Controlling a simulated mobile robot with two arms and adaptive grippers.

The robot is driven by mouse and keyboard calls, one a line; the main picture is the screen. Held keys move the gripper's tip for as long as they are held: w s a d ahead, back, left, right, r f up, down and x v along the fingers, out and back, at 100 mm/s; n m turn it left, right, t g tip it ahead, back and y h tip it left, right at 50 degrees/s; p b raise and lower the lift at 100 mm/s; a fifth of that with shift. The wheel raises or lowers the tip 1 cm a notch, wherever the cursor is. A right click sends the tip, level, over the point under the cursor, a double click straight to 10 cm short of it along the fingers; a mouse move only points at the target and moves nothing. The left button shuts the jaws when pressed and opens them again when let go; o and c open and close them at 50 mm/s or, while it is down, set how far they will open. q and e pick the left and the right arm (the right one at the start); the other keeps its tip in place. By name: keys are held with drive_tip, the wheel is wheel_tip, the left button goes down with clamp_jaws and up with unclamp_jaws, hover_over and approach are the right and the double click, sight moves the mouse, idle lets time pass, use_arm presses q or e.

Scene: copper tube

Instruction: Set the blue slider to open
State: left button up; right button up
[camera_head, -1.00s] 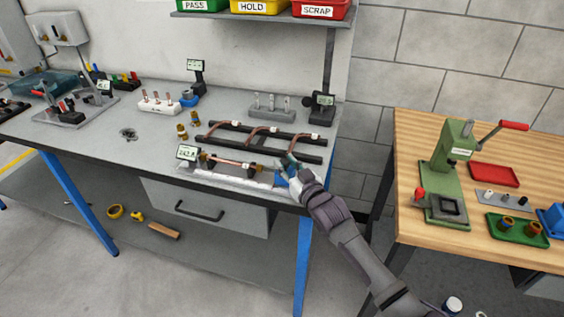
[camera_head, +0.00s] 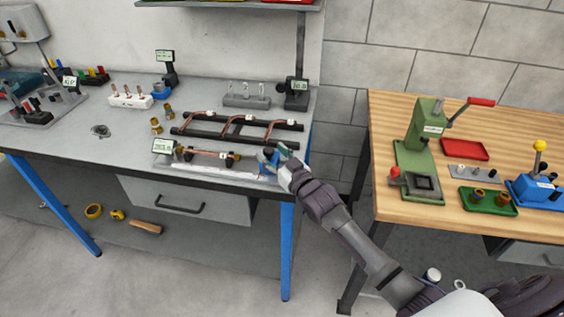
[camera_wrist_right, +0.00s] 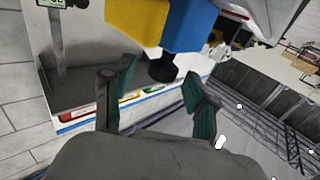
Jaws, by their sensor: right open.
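The blue slider (camera_head: 266,156) is at the right end of a grey fixture holding a copper tube (camera_head: 205,153), near the front edge of the grey bench. It is partly hidden by my right gripper (camera_head: 278,152), which is at its right side. In the right wrist view, a blue block (camera_wrist_right: 190,25) beside a yellow block (camera_wrist_right: 138,18) is just beyond the fingers, with a dark round knob (camera_wrist_right: 162,70) below it. The right gripper (camera_wrist_right: 158,98) is open, its teal fingertips either side of the knob; I see no clear contact. The slider's setting cannot be read. My left gripper is out of view.
A rack of copper tubes on black bars (camera_head: 238,130) lies just behind the fixture. A small display (camera_head: 163,146) stands at its left. A wooden table (camera_head: 385,130) with a green press (camera_head: 420,150) is at the right, across a gap.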

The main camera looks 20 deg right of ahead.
drive_tip(key=s+d, duration=0.2)
drive_tip(key=s, duration=0.9)
drive_tip(key=shift+d, duration=0.15)
drive_tip(key=shift+s, duration=0.1)
drive_tip(key=s+d+f+g+h, duration=0.1)
drive_tip(key=s+f+g, duration=0.25)
drive_tip(key=f, duration=0.75)
drive_tip(key=s+d+f+m+g+h, duration=0.15)
drive_tip(key=s+f, duration=0.35)
drive_tip(key=f, duration=0.7)
drive_tip(key=s+f+n+g, duration=0.1)
drive_tip(key=s+f+g, duration=0.25)
drive_tip(key=f, duration=0.75)
drive_tip(key=s+a+f+g, duration=0.1)
drive_tip(key=s+f+g, duration=0.1)
drive_tip(key=s+f, duration=0.4)
drive_tip(key=s+a+f+g, duration=0.2)
drive_tip(key=s+f, duration=0.5)
drive_tip(key=s, duration=1)
drive_tip(key=s+a+f+g, duration=0.1)
drive_tip(key=s+f+g, duration=0.3)
drive_tip(key=s+f, duration=0.3)
drive_tip(key=s+h, duration=0.1)
drive_tip(key=s, duration=0.3)
drive_tip(key=shift+s+a, duration=0.15)
drive_tip(key=shift+a, duration=0.05)
